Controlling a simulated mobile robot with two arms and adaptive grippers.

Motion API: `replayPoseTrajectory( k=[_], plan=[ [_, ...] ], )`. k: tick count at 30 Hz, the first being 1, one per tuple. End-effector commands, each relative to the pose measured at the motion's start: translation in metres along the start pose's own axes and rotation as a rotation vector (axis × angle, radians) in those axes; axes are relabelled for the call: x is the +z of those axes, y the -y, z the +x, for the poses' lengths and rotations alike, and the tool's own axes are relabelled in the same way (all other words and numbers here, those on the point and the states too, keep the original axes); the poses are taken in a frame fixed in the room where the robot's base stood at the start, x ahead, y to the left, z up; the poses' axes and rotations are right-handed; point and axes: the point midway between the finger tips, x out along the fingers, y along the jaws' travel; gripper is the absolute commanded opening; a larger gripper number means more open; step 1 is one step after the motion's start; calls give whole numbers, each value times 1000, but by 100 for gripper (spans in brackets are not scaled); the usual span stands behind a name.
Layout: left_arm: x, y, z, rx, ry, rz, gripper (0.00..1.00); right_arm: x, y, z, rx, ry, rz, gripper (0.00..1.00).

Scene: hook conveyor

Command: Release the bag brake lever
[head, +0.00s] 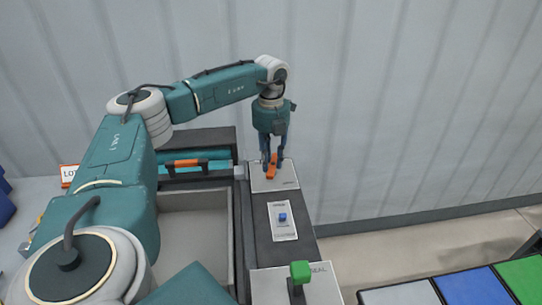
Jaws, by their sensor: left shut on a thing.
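My left gripper (274,158) points down at the far end of the dark console and is shut on an orange lever (271,175). The lever rises from a light plate (284,185) on the console; the fingers cover part of it. Lettering on the plate is too small to read. My right gripper does not show.
Nearer on the console are a plate with a blue switch (283,217) and a plate with a green-knobbed lever (301,272). A grey bin (196,195) lies left of the console. Coloured panels (470,287) are at the lower right. A corrugated wall stands behind.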

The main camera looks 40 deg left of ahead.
Motion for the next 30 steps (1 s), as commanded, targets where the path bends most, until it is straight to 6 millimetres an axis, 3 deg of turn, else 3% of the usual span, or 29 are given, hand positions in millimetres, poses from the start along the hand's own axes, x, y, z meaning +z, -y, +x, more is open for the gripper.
replayPoseTrajectory(
  k=[15,30],
  plan=[
    [-1,0,-2,-2,2,-294,0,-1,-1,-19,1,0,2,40],
    [0,0,-2,-3,4,-337,0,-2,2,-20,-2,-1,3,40]
  ],
)
